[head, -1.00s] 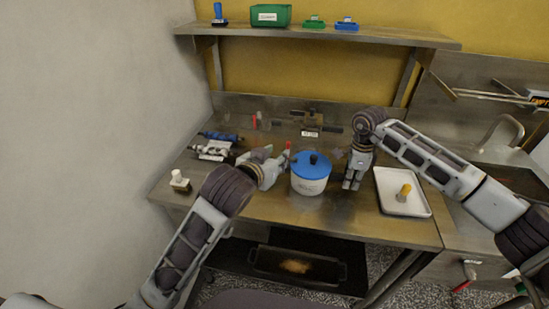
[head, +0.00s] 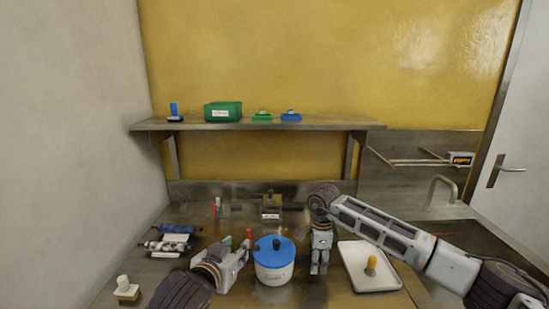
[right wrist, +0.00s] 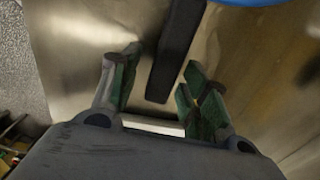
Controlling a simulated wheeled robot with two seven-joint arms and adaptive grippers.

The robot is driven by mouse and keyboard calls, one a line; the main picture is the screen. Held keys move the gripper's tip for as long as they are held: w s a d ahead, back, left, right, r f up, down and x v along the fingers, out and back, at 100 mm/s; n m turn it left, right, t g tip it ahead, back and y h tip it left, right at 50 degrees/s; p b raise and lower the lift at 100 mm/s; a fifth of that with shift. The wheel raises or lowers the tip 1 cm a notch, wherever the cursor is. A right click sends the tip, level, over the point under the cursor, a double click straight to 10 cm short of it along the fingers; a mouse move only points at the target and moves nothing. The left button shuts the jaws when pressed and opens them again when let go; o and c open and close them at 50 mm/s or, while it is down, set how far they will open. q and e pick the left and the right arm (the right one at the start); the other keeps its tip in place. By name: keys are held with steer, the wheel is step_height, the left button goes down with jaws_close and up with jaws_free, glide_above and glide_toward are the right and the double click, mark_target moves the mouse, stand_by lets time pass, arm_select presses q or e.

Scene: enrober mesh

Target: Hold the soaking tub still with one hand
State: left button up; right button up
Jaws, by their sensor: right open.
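The soaking tub (head: 274,272) is a white round tub with a blue lid (head: 273,250) and a dark knob, upright on the steel table. My left gripper (head: 241,247) is close to the tub's left side; whether it touches the tub, and how far its jaws are apart, I cannot tell. My right gripper (head: 319,268) points down to the right of the tub, with a gap between them. In the right wrist view its green-padded fingers (right wrist: 160,88) are open and apart. A dark bar shows between and beyond them. A blue edge of the lid (right wrist: 245,2) shows at the top.
A white tray (head: 392,282) with a yellow-topped item (head: 371,265) lies right of my right gripper. Dark and white rollers (head: 166,238) and a white-knobbed block (head: 126,291) are at left. A shelf (head: 255,125) with a green box (head: 222,112) hangs behind; a sink tap (head: 443,187) is at right.

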step_height(320, 180, up, 12)
steer(key=shift+f, duration=0.2)
stand_by(0.4)
stand_by(0.5)
